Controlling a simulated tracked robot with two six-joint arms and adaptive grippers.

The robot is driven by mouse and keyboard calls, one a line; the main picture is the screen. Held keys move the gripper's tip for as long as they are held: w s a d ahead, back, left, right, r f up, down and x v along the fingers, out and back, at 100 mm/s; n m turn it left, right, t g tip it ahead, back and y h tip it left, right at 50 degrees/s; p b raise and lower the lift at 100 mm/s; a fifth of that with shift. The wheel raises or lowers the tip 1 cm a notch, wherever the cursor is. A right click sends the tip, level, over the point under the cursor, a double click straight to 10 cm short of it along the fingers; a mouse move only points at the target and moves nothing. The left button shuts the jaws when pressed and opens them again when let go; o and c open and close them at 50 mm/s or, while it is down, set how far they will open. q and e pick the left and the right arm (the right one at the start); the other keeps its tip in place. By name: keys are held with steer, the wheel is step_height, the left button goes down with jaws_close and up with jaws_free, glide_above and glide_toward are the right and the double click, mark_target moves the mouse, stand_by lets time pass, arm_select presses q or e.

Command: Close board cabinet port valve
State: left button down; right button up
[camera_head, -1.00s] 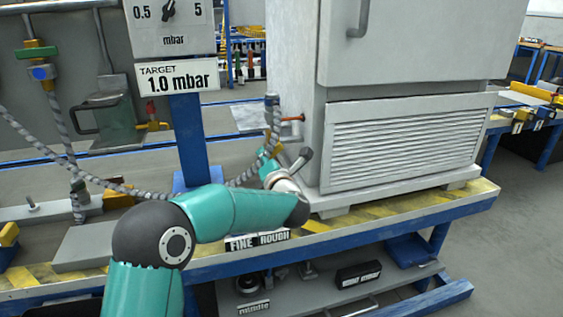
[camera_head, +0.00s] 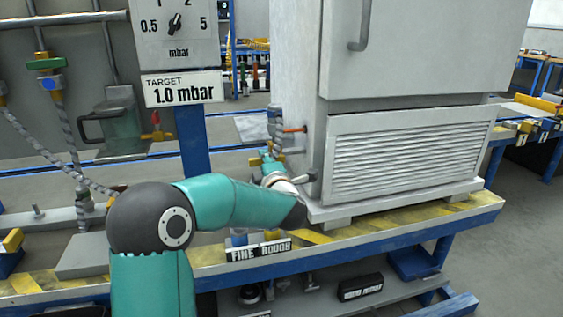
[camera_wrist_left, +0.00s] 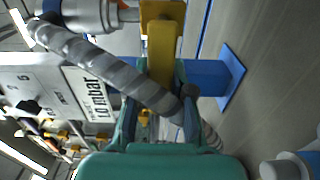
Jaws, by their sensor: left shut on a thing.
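The light grey cabinet (camera_head: 410,60) stands on the bench, with a grey port fitting and hose (camera_head: 275,122) at its left side. A thin orange-red piece (camera_head: 295,130) sticks out between the fitting and the cabinet wall. My left gripper (camera_head: 264,160) is just below the fitting; a yellow handle (camera_head: 257,161) shows at its tips. The handle's exact turn angle cannot be told. My right gripper is not in view.
A gauge post with a "TARGET 1.0 mbar" sign (camera_head: 182,90) stands left of the cabinet. Knobs and a "FINE ROUGH" label (camera_head: 258,250) are at the bench front, below my left arm. Another hose (camera_head: 70,140) hangs at the left.

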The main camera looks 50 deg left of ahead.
arm_select(q)
steer(key=shift+w+d, duration=0.15)
steer(key=shift+w, duration=0.15)
steer(key=c, duration=1)
jaws_free()
steer(key=shift+w+f, duration=0.1)
steer(key=shift+w, duration=0.05)
steer(key=shift+s, duration=0.2)
steer(key=v, duration=1.2)
steer(key=shift+w, duration=0.1)
